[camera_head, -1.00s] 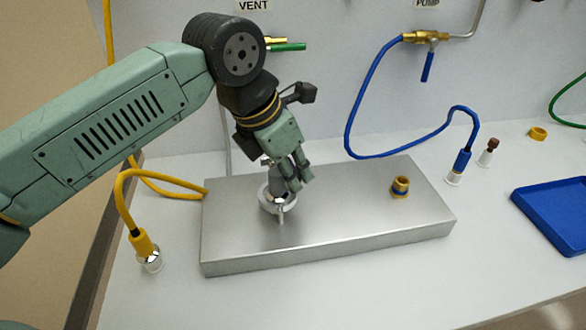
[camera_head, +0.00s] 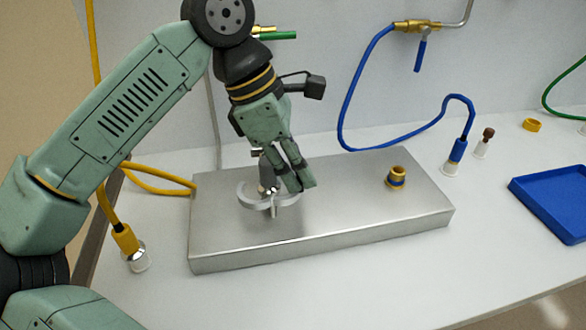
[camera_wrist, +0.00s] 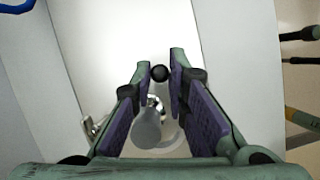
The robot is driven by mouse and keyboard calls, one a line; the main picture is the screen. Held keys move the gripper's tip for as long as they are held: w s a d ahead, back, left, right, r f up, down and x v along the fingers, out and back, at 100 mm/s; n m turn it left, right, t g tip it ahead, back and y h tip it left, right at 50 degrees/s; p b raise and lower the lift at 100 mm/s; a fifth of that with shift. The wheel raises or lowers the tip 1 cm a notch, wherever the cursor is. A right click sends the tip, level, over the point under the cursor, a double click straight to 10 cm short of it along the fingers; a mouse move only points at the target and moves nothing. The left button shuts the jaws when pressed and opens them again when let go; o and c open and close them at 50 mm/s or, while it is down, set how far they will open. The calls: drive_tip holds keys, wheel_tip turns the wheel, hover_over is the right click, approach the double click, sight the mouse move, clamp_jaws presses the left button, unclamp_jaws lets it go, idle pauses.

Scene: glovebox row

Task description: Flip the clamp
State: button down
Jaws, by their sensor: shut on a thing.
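The clamp (camera_head: 246,198) is a pale silver ring on top of the steel block (camera_head: 330,215), around the base of a grey upright fitting (camera_head: 267,177). A small pin or screw hangs at its front. My gripper (camera_head: 302,184) points down at the right side of the clamp and is shut on part of it. In the wrist view, a small black ball (camera_wrist: 160,73) sits between my fingertips (camera_wrist: 161,62). A rounded grey part (camera_wrist: 147,129) and metal hardware lie below it. My fingers hide part of the clamp, so the exact grip is unclear.
A yellow hose (camera_head: 124,238) ends at the left, and a blue hose (camera_head: 458,150) at the right. A blue tray (camera_head: 550,200) lies far right. The counter in front is clear.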

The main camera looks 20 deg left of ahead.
drive_tip(key=m, duration=0.1)
drive_tip(key=m+g, duration=0.1)
drive_tip(key=shift+s+d+m+b, duration=0.3)
drive_tip(key=shift+s+d+m, duration=0.05)
drive_tip(key=shift+s+m, duration=0.05)
drive_tip(key=shift+s+d+m+g, duration=0.1)
drive_tip(key=shift+s+m+g, duration=0.25)
drive_tip(key=shift+m, duration=0.5)
drive_tip(key=shift+s+d+m+g, duration=0.1)
drive_tip(key=shift+s+m+g, duration=0.2)
drive_tip(key=shift+m, duration=0.55)
drive_tip(key=c, duration=1.6)
unclamp_jaws()
drive_tip(key=shift+v, duration=3.8)
